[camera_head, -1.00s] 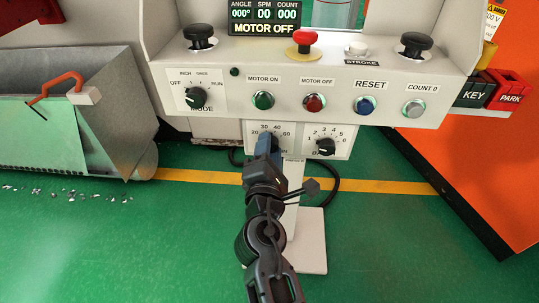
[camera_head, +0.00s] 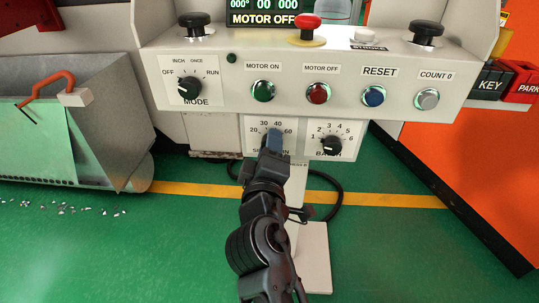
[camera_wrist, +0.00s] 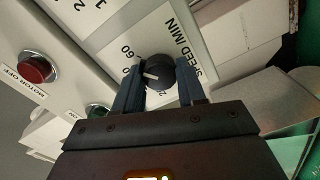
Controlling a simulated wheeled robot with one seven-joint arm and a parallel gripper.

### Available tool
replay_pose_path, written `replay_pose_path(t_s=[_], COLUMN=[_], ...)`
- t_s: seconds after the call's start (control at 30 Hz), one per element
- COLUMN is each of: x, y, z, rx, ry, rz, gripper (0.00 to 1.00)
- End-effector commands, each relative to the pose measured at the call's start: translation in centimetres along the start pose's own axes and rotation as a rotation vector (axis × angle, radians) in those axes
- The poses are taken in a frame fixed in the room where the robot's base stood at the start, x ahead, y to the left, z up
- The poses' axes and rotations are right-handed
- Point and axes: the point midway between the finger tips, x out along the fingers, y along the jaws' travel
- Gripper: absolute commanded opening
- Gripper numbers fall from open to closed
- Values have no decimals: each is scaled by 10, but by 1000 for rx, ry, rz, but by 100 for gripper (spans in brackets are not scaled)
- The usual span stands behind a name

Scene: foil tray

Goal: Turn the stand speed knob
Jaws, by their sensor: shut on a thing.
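The stand speed knob (camera_wrist: 158,68) is dark and round with a white pointer line, on a white plate marked SPEED /MIN in the wrist view. My gripper (camera_wrist: 161,79) has one finger on each side of this knob and is shut on it. In the head view my gripper (camera_head: 273,140) reaches up to the speed plate (camera_head: 258,129), whose numbers 20 to 60 show around the fingers. The fingers hide the knob there.
Beside the speed plate is a second dark knob (camera_head: 332,144) on a numbered dial. Above are the MODE knob (camera_head: 188,88), the green MOTOR ON button (camera_head: 263,91) and the red MOTOR OFF button (camera_head: 318,93). A metal bin (camera_head: 100,100) stands at left.

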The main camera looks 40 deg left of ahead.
Motion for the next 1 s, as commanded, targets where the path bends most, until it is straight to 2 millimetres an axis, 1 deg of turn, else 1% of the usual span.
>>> replay_pose_path(t_s=[0.03,0.3,0.87,0.9,1.0], x=[0,0,0,0,0], y=[-3,-2,-1,-1,-1], z=[2,2,2,2,2], rx=[29,131,160,160,160], ry=[-3,-4,-5,-5,-4], rz=[-1,-1,-2,-2,-2], gripper=[9,9,9,42,51])
